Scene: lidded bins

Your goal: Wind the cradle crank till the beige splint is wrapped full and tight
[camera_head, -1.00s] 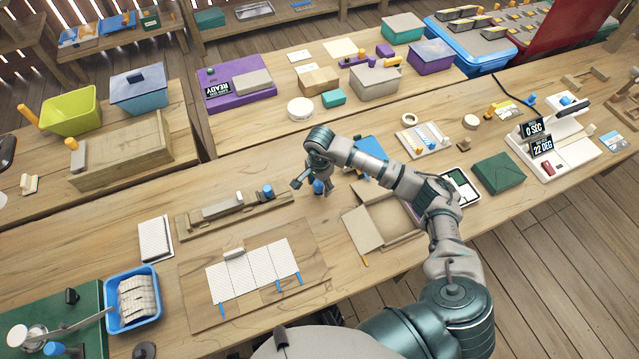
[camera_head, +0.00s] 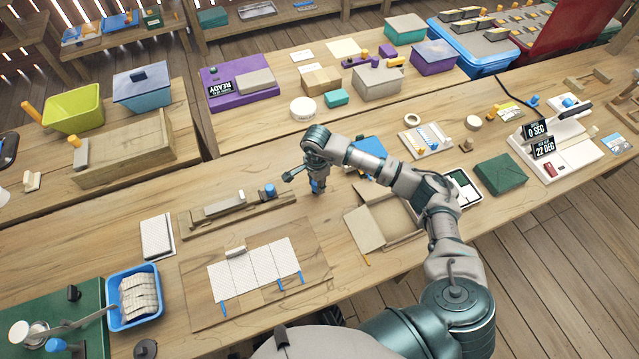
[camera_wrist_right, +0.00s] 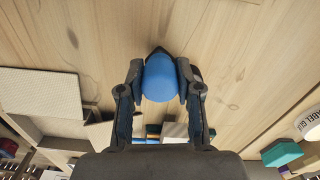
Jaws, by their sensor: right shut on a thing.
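My right gripper (camera_head: 317,184) points down just right of the wooden cradle (camera_head: 240,210), over the table. It is shut on a blue rounded piece, which shows clearly between the fingers in the right wrist view (camera_wrist_right: 160,78). I cannot tell whether this piece is the crank's handle or how it joins the cradle. The cradle carries a long grey-beige bar, perhaps the splint (camera_head: 222,208), and a blue knob (camera_head: 269,190) stands at its right end. How tightly anything is wrapped is too small to tell. My left gripper is out of view.
A board with a white gridded sheet (camera_head: 250,268) and blue strips lies in front. A blue tray (camera_head: 118,320) of beige rolls stands at left. An open cardboard box (camera_head: 365,228) is right of the gripper. Bare table lies behind the cradle.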

